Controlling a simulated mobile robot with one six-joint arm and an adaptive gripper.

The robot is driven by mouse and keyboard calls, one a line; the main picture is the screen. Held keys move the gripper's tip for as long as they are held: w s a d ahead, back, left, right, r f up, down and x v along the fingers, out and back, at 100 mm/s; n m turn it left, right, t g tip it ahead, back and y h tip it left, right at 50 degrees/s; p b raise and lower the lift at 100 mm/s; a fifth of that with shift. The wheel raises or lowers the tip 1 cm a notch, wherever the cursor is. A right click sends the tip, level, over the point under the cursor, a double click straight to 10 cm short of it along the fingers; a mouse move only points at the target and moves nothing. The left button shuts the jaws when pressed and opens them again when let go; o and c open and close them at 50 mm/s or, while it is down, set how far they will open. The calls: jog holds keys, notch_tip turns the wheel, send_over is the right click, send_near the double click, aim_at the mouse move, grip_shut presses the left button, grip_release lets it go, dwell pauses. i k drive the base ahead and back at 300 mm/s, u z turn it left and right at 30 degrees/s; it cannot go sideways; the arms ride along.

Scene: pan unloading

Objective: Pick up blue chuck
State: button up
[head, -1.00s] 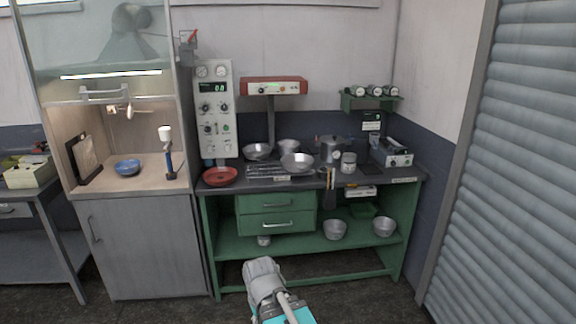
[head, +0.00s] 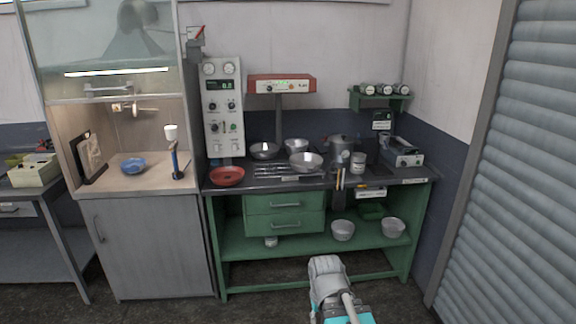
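I cannot make out a part that is clearly a blue chuck. Two blue things show inside the lit hood at left: a shallow blue bowl (head: 133,167) and, to its right, an upright blue-handled tool (head: 174,163) with a white cup-like top. My arm shows at the bottom, right of centre, as a grey and teal link in front of the green bench. My gripper's fingers cannot be seen, so its state is hidden. Nothing held is visible.
The green workbench (head: 230,233) carries a red bowl (head: 227,176), several metal bowls, a lidded pot (head: 340,150) and a small device (head: 403,152). Bowls stand on its lower shelf. A roller shutter (head: 520,170) closes off the right. Floor shows in front.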

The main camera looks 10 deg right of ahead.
aim_at(134, 164)
jog(key=z, duration=0.1)
jog(key=i, duration=1)
jog(key=u, duration=0.05)
